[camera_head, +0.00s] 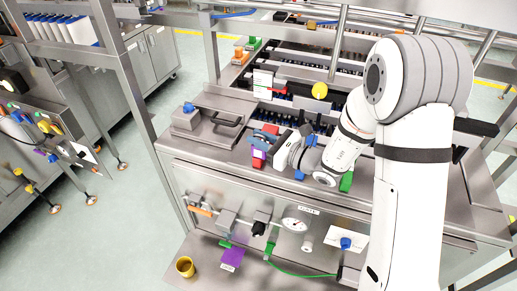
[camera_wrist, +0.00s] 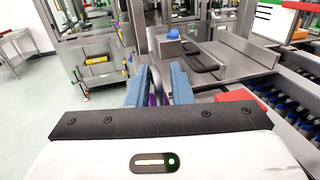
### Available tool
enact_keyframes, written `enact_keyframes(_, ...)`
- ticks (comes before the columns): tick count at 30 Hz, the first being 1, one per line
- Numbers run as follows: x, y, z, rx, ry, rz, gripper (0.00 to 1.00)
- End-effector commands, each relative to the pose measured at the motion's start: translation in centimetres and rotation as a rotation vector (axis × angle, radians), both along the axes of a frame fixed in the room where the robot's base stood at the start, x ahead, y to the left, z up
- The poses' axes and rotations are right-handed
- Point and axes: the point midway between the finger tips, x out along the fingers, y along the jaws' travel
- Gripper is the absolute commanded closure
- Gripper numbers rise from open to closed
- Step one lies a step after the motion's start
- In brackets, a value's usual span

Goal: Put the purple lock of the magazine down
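The purple lock (camera_head: 259,154) shows as a small purple and white patch at the front edge of the steel worktop in the head view, beside a red block (camera_head: 258,162). My gripper (camera_head: 264,138) has blue fingers and is right at the lock, just above it in the picture. In the wrist view the two blue fingers (camera_wrist: 160,86) stand apart, with a narrow grey piece and a bit of purple (camera_wrist: 153,99) between them. The fingers hide most of the lock, and I cannot tell whether they touch it.
A steel cover with a dark handle (camera_head: 228,118) lies left of my gripper. Rows of dark bottles (camera_head: 290,100) fill the channels behind. A gauge (camera_head: 294,224) and valves line the front panel.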

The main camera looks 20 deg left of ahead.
Motion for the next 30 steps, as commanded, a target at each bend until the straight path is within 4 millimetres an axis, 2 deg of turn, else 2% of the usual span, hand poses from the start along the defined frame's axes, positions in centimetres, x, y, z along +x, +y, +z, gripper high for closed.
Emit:
enact_keyframes(1, 0.0, 0.0, 0.0, 0.0, 0.0, 0.0, 0.85)
enact_keyframes(7, 0.0, 0.0, 0.0, 0.0, 0.0, 0.001, 1.0)
enact_keyframes(23, 0.0, 0.1, 0.3, 0.001, -0.001, 0.002, 1.0)
enact_keyframes(30, 0.0, 0.1, 2.5, 0.002, -0.005, 0.002, 1.0)
